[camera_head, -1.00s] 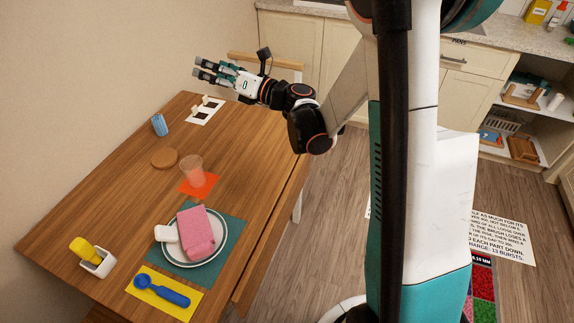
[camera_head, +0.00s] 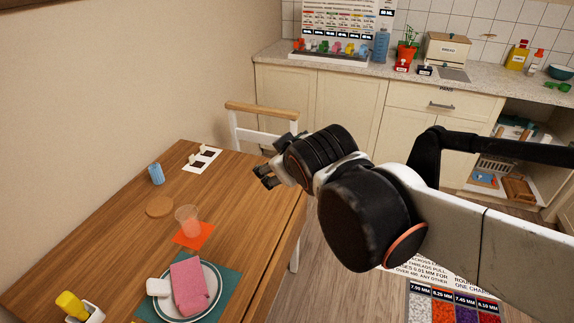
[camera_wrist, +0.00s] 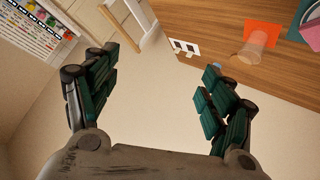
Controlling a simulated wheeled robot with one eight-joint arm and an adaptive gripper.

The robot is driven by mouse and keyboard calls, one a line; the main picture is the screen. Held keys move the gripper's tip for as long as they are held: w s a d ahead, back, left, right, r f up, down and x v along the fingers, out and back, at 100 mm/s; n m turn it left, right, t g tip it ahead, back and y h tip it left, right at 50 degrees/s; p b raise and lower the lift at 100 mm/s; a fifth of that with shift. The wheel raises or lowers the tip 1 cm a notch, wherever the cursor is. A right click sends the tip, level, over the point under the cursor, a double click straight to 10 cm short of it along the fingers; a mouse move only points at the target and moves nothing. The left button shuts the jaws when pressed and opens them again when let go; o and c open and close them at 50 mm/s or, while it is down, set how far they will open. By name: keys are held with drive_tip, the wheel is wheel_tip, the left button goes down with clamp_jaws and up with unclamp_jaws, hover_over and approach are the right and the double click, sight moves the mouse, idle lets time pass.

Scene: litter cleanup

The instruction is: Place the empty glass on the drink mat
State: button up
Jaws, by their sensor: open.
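The clear glass (camera_head: 187,220) stands upright at the orange square mat (camera_head: 197,240), its base over the mat's back-left part. It looks empty. In the wrist view the glass (camera_wrist: 253,52) and orange mat (camera_wrist: 262,30) show at the upper right. A round brown coaster (camera_head: 159,207) lies bare on the table, behind and left of the glass. I cannot tell which of these two is the drink mat. My gripper (camera_head: 263,177) is open and empty, in the air by the table's far right corner, well away from the glass. Its open fingers (camera_wrist: 155,95) fill the wrist view.
On the wooden table (camera_head: 110,235) are a blue cup (camera_head: 156,174), a white card with dark squares (camera_head: 202,160), and a plate (camera_head: 160,308) with a pink cloth (camera_head: 188,287) on a teal mat. A chair (camera_head: 262,112) stands behind the table.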

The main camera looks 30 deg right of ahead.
drive_tip(key=s+a+f+m+g+y, duration=0.2)
drive_tip(key=s+a+f, duration=0.3)
drive_tip(key=s, duration=0.5)
drive_tip(key=shift+s+f+m+g, duration=0.15)
drive_tip(key=shift+f+m+g, duration=0.4)
drive_tip(key=shift+g, duration=0.25)
drive_tip(key=shift+r, duration=0.1)
